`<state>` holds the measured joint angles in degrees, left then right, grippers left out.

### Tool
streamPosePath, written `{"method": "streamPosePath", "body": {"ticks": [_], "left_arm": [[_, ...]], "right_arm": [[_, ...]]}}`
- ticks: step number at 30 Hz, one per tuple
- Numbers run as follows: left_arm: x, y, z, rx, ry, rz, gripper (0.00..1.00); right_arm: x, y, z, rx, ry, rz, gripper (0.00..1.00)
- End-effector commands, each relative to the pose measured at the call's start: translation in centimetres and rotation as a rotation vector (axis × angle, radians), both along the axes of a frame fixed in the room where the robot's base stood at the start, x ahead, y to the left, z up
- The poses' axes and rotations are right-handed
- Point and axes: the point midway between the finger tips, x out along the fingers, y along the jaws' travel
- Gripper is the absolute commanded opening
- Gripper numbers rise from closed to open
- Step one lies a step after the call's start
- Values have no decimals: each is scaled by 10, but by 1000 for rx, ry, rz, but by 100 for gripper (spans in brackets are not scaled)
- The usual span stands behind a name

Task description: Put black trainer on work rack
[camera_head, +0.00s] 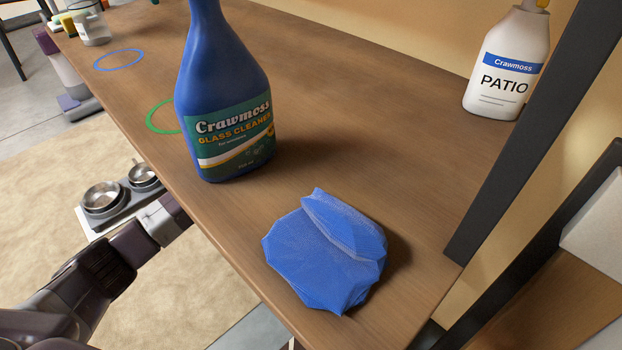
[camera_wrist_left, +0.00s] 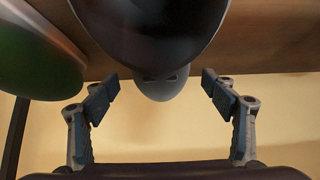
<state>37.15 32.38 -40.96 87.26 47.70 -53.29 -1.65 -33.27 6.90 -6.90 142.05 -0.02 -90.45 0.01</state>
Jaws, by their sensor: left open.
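I cannot make out a black trainer for certain in either view. In the left wrist view, a dark rounded thing (camera_wrist_left: 150,25) with a grey rounded part (camera_wrist_left: 160,88) below it fills the top middle; I cannot tell what it is. My left gripper (camera_wrist_left: 161,84) is open there, its two fingers apart on either side of the grey part. In the head view my left arm comes in from the lower left and passes below the shelf edge, so its gripper is hidden. A wooden shelf board (camera_head: 330,90) with a dark upright crosses the head view. My right gripper is not in view.
A blue glass cleaner bottle (camera_head: 225,95), a crumpled blue cloth (camera_head: 330,250) and a white patio bottle (camera_head: 507,65) are on the board. Green and blue rings (camera_head: 119,60) mark it. Metal bowls (camera_head: 103,198) sit below on the left. The board's middle is clear.

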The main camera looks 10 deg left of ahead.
Motion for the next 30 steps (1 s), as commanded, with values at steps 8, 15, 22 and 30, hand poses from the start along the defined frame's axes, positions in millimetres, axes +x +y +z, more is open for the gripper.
{"method": "streamPosePath", "body": {"ticks": [8, 15, 22, 30], "left_arm": [[-23, 16, 30, 2, 0, 0, 78], [-37, 25, 46, 1, 0, -1, 78], [-41, 27, 49, 0, 1, -1, 78], [-41, 27, 49, 1, 1, 0, 78]], "right_arm": [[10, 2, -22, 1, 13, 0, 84], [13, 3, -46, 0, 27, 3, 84], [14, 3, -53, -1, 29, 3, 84], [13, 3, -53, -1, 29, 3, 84]]}}
